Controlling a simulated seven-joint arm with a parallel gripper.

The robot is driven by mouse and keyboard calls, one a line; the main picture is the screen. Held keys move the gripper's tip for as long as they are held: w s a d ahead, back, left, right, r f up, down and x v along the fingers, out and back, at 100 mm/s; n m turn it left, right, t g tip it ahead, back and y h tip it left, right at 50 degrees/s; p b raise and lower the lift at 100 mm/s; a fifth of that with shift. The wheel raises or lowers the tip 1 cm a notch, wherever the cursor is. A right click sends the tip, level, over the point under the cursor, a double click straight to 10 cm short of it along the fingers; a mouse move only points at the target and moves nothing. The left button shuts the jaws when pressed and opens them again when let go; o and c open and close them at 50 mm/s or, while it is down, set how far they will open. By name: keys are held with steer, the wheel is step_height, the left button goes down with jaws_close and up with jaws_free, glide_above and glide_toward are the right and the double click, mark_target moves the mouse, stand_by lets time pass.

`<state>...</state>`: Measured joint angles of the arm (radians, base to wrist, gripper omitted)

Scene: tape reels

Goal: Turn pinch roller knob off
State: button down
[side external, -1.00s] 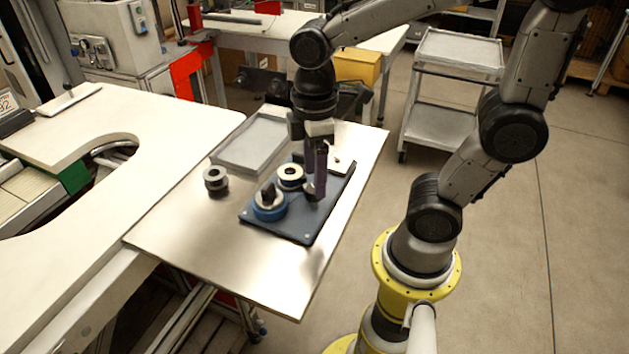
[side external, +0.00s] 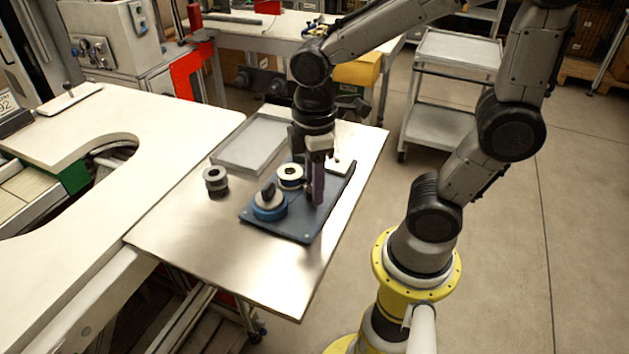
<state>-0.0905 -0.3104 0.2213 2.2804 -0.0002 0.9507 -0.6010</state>
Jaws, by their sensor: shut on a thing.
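A dark blue deck plate (side external: 290,229) lies on the metal table. It bears a blue reel with a black knob on top (side external: 269,204) at its front left and a white-topped reel (side external: 290,175) behind that. My gripper (side external: 316,200) points straight down over the right part of the plate, with its purple fingers closed together low at the plate. The pinch roller knob is hidden by the fingers, so I cannot make out its shape or angle.
A grey reel (side external: 215,181) stands on the metal table (side external: 200,225) left of the plate. A shallow grey tray (side external: 232,160) lies behind it. A small white block (side external: 341,165) is near the plate's back right corner. The table's front is clear.

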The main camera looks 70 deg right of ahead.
steer(key=shift+m, duration=0.4)
steer(key=m, duration=0.4)
steer(key=shift+m, duration=0.4)
steer(key=m, duration=0.5)
steer(key=shift+r+m, duration=0.1)
steer(key=shift+m, duration=0.2)
steer(key=shift+c, duration=2.4)
jaws_free()
